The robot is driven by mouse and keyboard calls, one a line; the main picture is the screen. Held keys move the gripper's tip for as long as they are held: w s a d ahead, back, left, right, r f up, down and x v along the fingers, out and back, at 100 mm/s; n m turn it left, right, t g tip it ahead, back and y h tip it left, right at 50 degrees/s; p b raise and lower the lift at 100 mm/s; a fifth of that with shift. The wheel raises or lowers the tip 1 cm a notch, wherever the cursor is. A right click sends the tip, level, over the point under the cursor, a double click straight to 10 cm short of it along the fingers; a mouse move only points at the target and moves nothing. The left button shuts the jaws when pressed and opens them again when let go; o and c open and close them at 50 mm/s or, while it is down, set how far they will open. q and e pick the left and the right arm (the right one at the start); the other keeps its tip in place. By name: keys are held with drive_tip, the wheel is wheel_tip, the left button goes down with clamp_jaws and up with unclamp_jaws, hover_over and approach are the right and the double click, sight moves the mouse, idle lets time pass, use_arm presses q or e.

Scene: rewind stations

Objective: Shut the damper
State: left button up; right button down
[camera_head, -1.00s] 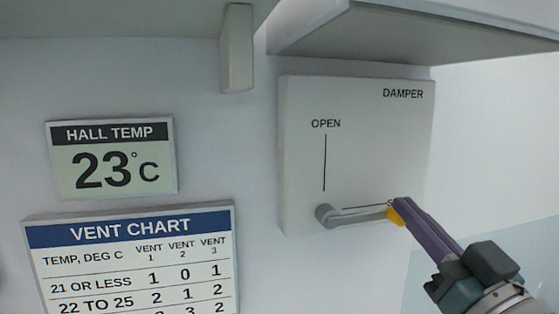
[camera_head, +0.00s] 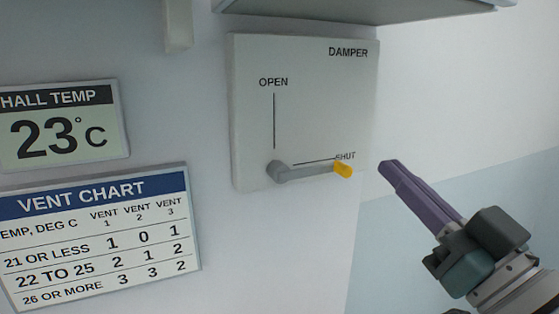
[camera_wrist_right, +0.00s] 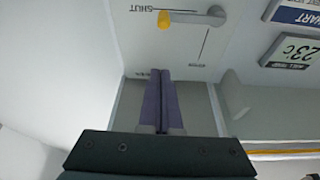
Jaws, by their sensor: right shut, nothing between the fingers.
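The damper panel (camera_head: 310,115) is a pale square plate on the wall, with an OPEN line going up and a SHUT line going right. Its grey lever (camera_head: 305,172) with a yellow tip (camera_head: 343,170) lies along the SHUT line, pointing right. My right gripper (camera_head: 388,168), with purple fingers, is shut and empty, just right of the yellow tip and apart from it. In the right wrist view the closed fingers (camera_wrist_right: 160,75) point toward the panel, with the lever (camera_wrist_right: 195,17) beyond them, apart. My left gripper is not in view.
A HALL TEMP display (camera_head: 62,125) reading 23°C and a VENT CHART (camera_head: 98,235) hang on the wall left of the panel. A shelf (camera_head: 370,8) juts out above the panel. The wall right of the panel is clear.

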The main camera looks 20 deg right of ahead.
drive_tip(key=shift+v, duration=0.95)
drive_tip(key=s+a+f+n+g+y, duration=0.1)
drive_tip(key=a+f+n+g+y, duration=0.1)
drive_tip(key=a+f+g, duration=0.55)
drive_tip(key=s+f+g+h, duration=0.1)
drive_tip(key=s+f+g, duration=0.35)
drive_tip(key=s, duration=0.25)
drive_tip(key=s+f+g+h, duration=0.1)
drive_tip(key=s+f+g, duration=0.35)
drive_tip(key=s, duration=0.25)
wheel_tip(320, 180, up, 26)
drive_tip(key=s+g+p, duration=0.1)
drive_tip(key=s+p, duration=0.1)
drive_tip(key=p, duration=2.2)
drive_tip(key=shift+g+p, duration=0.35)
drive_tip(key=shift+p, duration=0.05)
